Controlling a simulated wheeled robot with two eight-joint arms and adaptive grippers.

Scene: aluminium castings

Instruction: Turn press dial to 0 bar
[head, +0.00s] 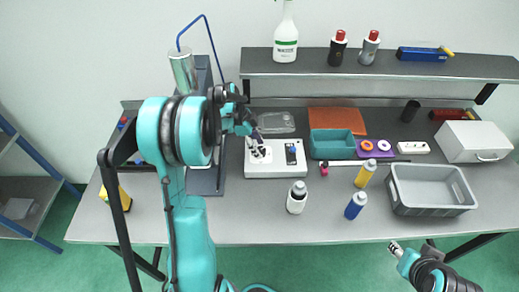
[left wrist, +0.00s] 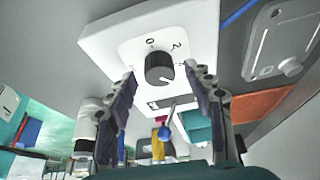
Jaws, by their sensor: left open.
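The press dial (left wrist: 159,68) is a dark round knob on a white control box (head: 290,171). Marks 0 and 2 show beside it in the left wrist view; which mark the knob points to is hard to tell. In the head view the dial is mostly hidden by my left gripper (head: 258,147), which is over the left part of the box. In the left wrist view my left gripper (left wrist: 160,75) is open, its dark fingers on either side of the knob with gaps between. My right gripper (head: 397,249) is at the bottom right, away from the box; its jaws are unclear.
The press frame (head: 206,130) stands left of the box. A shelf (head: 380,65) overhangs the back.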

